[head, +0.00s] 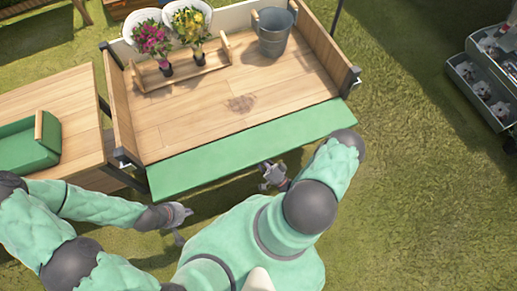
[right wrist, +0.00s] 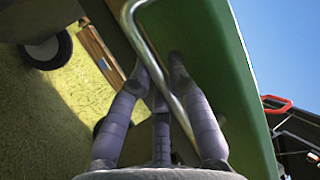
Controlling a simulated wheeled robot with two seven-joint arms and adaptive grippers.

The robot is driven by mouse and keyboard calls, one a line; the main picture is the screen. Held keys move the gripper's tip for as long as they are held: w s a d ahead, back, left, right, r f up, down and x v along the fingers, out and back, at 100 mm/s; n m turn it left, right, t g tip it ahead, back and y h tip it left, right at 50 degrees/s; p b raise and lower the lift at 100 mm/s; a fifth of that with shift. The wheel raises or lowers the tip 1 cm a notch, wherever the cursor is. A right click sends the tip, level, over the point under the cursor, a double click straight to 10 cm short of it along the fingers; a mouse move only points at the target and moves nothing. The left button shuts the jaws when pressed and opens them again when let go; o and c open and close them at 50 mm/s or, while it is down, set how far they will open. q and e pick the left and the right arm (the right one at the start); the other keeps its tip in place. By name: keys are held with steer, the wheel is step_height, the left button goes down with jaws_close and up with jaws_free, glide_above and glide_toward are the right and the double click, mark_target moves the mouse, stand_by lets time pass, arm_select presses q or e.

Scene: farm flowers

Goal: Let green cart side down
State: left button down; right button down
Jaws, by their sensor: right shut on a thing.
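The green cart side (head: 250,148) runs along the near edge of the wooden cart bed in the head view. It leans outward, past the corner posts, toward me; its exact angle is unclear. In the right wrist view the green panel (right wrist: 222,70) fills the upper right, with a bent metal handle (right wrist: 133,27) on it. My right gripper (head: 274,176) is at the panel's near edge, and its fingers (right wrist: 160,70) are shut on the handle. My left gripper (head: 180,222) is open and empty, below and apart from the panel's left end.
Two flower pots stand in a wooden carrier (head: 183,73) on the cart bed, beside a grey bucket (head: 273,33). A wooden table (head: 80,105) with a green box (head: 25,148) is at left. Dark crates (head: 476,84) stand far right. Grass (head: 430,200) is clear at right.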

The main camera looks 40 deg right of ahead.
stand_by(0.3)
steer(key=c, duration=1.4)
jaws_free()
steer(key=v, duration=1.2)
steer(key=shift+d+f, duration=0.1)
